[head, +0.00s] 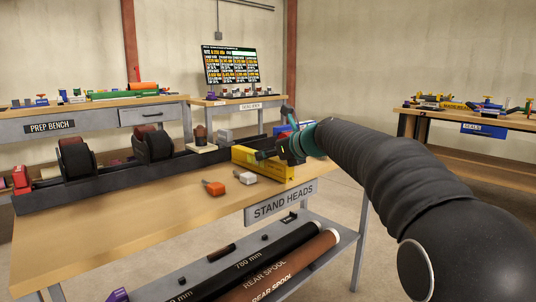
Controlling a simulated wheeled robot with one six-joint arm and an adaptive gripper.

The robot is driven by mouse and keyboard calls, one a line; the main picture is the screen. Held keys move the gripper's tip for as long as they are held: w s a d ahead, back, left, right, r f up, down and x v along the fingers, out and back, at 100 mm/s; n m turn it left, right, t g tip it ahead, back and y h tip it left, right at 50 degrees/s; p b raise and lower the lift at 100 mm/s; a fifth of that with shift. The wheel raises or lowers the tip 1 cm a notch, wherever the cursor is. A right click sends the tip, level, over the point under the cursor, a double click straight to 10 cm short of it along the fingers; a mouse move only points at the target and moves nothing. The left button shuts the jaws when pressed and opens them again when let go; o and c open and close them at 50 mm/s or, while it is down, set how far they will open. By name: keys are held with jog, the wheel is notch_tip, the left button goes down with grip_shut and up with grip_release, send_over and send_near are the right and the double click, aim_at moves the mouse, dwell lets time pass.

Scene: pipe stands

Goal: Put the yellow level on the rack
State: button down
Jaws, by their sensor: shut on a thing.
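The yellow level (243,156) is a long yellow bar at the right end of the wooden bench marked STAND HEADS. My gripper (268,155) comes in from the right and is shut on the level near its middle. The gripper's dark fingers hide part of the level. I cannot tell whether the level touches the bench top or hangs just above it. No rack is clearly identifiable in this view; a long dark rail (105,188) with black roller-like stands runs along the bench's back side.
The lower shelf holds a black pipe (245,262) and a brown pipe (285,265). The bench's front middle is clear. Other benches stand behind and at right.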

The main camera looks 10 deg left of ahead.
jog(key=shift+f, duration=0.25)
jog(key=c, duration=0.7)
grip_release()
jog(key=shift+d, duration=0.1)
jog(key=v, duration=1.2)
